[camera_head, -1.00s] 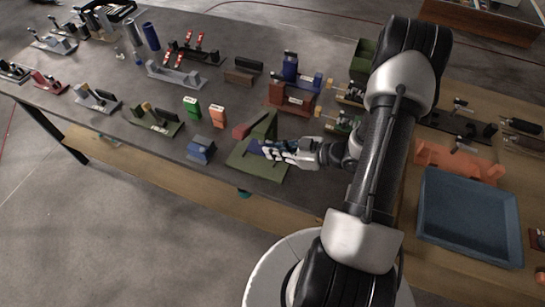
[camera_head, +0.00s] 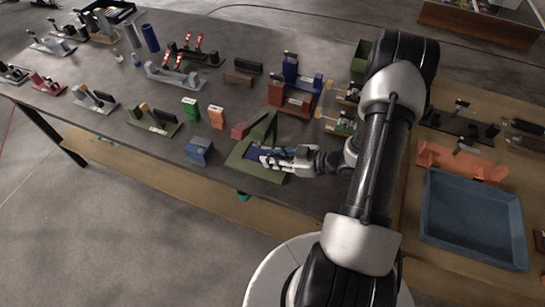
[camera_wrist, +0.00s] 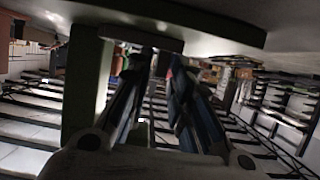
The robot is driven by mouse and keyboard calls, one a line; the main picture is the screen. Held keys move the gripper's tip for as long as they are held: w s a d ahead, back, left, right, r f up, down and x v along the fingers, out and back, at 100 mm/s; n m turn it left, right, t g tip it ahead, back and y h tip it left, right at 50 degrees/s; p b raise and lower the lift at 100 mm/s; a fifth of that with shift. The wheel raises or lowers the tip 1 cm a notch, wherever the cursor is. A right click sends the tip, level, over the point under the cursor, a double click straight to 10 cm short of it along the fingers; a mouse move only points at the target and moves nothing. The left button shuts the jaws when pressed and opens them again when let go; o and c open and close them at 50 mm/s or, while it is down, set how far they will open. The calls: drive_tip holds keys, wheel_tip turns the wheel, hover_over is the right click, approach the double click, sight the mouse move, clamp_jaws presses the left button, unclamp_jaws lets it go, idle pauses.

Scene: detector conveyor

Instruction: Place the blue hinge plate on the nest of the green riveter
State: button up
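The green riveter (camera_head: 263,128) stands near the front edge of the bench, its flat base towards me. My gripper (camera_head: 266,160) reaches in from the right, low over this base. A small blue patch, which looks like the blue hinge plate (camera_head: 253,154), shows at the fingertips over the nest area. I cannot tell whether it rests on the nest or is held. In the wrist view two dark blue-grey fingers (camera_wrist: 160,62) run forward with a narrow gap between them. A green upright (camera_wrist: 87,80), likely part of the riveter, is close on their left. The fingertip contact is unclear.
A blue block-like fixture (camera_head: 199,150) stands left of the riveter, with green (camera_head: 190,108) and orange (camera_head: 216,116) pieces behind. A red-brown fixture (camera_head: 290,100) is behind. A blue tray (camera_head: 473,218) and an orange fixture (camera_head: 460,160) are at right.

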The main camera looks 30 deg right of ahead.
drive_tip(key=shift+o, duration=0.7)
